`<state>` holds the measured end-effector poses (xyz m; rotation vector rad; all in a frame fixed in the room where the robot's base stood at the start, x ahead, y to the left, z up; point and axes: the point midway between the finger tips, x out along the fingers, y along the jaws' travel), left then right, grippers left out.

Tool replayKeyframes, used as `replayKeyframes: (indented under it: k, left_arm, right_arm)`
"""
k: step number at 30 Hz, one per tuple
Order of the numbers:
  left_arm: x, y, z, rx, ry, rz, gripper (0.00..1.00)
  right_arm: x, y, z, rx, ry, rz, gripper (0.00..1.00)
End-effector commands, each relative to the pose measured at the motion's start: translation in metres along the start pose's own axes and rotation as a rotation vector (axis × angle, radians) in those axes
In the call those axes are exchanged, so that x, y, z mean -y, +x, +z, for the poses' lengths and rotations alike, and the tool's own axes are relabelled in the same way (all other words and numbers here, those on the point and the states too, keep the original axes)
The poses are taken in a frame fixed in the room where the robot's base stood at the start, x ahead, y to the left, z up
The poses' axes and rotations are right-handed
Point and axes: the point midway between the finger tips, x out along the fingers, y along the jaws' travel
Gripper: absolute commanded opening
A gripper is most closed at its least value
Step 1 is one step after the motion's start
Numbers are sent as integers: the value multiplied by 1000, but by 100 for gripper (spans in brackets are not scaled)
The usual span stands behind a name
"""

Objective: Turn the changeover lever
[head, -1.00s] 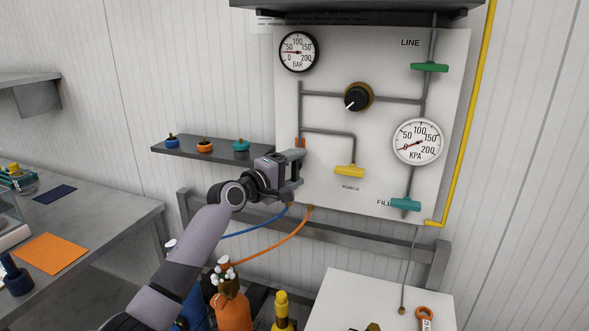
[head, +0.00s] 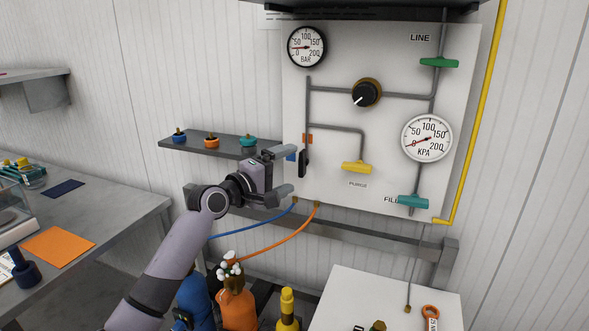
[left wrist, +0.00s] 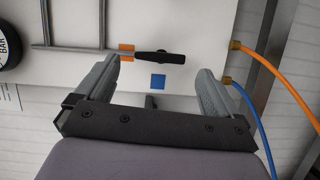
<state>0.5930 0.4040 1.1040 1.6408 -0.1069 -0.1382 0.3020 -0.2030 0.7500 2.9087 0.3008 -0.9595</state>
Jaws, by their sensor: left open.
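The changeover lever (head: 302,163) is a short black handle at the lower left of the white panel, pointing down. An orange mark (head: 307,138) sits at its upper end and a blue mark (head: 290,156) to its left. My left gripper (head: 283,171) is open and empty, just left of the lever in the head view. In the left wrist view the lever (left wrist: 160,58) lies crosswise beyond the open fingertips (left wrist: 158,72), apparently not touched. The blue mark (left wrist: 158,82) shows between the fingers. My right gripper is not in view.
The panel carries two gauges, a black knob (head: 366,93), a yellow handle (head: 357,167) and green and teal handles. A shelf with three small knobs (head: 212,141) is left of the gripper. Blue and orange hoses (head: 287,231) hang below, above several bottles.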

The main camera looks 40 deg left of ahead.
Motion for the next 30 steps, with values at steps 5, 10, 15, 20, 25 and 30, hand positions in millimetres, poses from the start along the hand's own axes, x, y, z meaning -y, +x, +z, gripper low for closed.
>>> replayKeyframes:
  k: [5, 10, 15, 20, 25, 30]
  left_arm:
    - [1, -15, 0, 0, 2, -1, 96]
    - [0, -19, 0, 0, 1, -1, 96]
    - [0, -19, 0, 0, 1, -1, 96]
    - [0, -19, 0, 0, 1, -1, 96]
    - [2, -19, 2, 3, 7, -6, 96]
    - [45, -27, 36, 58, 144, -123, 96]
  right_arm:
    - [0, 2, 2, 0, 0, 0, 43]
    - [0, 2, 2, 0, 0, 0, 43]
    - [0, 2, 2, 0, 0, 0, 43]
    - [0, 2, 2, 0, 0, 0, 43]
    - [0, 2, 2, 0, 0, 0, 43]
    - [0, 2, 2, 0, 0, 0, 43]
